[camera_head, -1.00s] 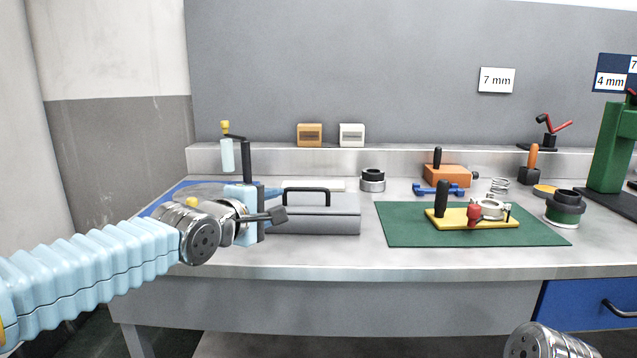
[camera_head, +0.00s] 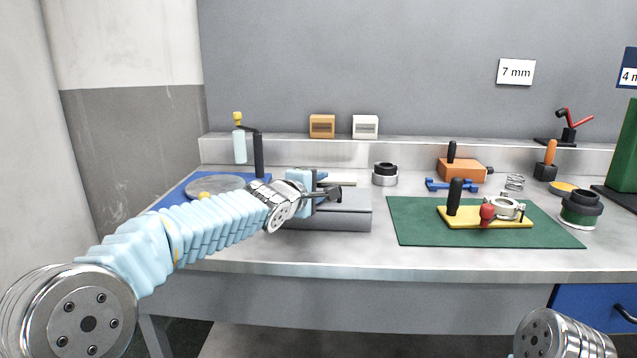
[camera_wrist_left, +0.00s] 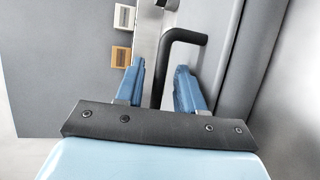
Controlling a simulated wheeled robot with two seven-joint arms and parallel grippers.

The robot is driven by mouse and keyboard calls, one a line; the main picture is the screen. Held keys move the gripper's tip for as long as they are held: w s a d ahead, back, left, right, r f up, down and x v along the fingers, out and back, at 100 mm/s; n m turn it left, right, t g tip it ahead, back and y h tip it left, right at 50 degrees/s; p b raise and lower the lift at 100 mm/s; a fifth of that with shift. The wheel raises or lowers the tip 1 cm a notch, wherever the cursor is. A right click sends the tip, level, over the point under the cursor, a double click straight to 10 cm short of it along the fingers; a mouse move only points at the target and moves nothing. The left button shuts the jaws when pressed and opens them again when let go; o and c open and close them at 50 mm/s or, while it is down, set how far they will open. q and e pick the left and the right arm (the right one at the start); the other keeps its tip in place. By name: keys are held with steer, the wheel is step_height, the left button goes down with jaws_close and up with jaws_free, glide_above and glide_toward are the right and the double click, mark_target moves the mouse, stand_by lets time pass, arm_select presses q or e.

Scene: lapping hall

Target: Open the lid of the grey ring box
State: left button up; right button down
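The grey ring box (camera_head: 355,216) sits on the bench with its lid (camera_head: 352,203) down. Its black handle shows in the left wrist view (camera_wrist_left: 163,72); in the head view my arm mostly hides it. My left gripper (camera_head: 322,186) is at the handle, over the lid. In the left wrist view its two blue fingers (camera_wrist_left: 160,85) are apart, with the handle's bar showing between them. I cannot tell whether they touch it. My right gripper is out of view.
A green mat (camera_head: 410,228) with a yellow fixture (camera_head: 460,217) lies right of the box. A lapping plate (camera_head: 215,186) on a blue mat and a dropper stand (camera_head: 258,155) are to the left. A dark ring stack (camera_head: 385,175) stands behind right.

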arm_select(q)
jaws_close()
stand_by(0.3)
steer(key=shift+w+r, duration=0.15)
steer(key=shift+w+r+g+p, duration=0.3)
steer(key=shift+r+g+p, duration=0.15)
steer(key=shift+r+g, duration=0.15)
steer(key=shift+w+r+p, duration=0.4)
steer(key=shift+r, duration=0.25)
steer(key=shift+w+r+p, duration=0.3)
steer(key=shift+w+r, duration=0.15)
steer(key=shift+w+r+n+g+y, duration=0.2)
steer(key=shift+w+r+n+g, duration=0.1)
steer(key=shift+w+g, duration=0.25)
steer(key=shift+w+r+n+g+y, duration=0.2)
steer(key=shift+w+n+g, duration=0.15)
steer(key=shift+g, duration=0.3)
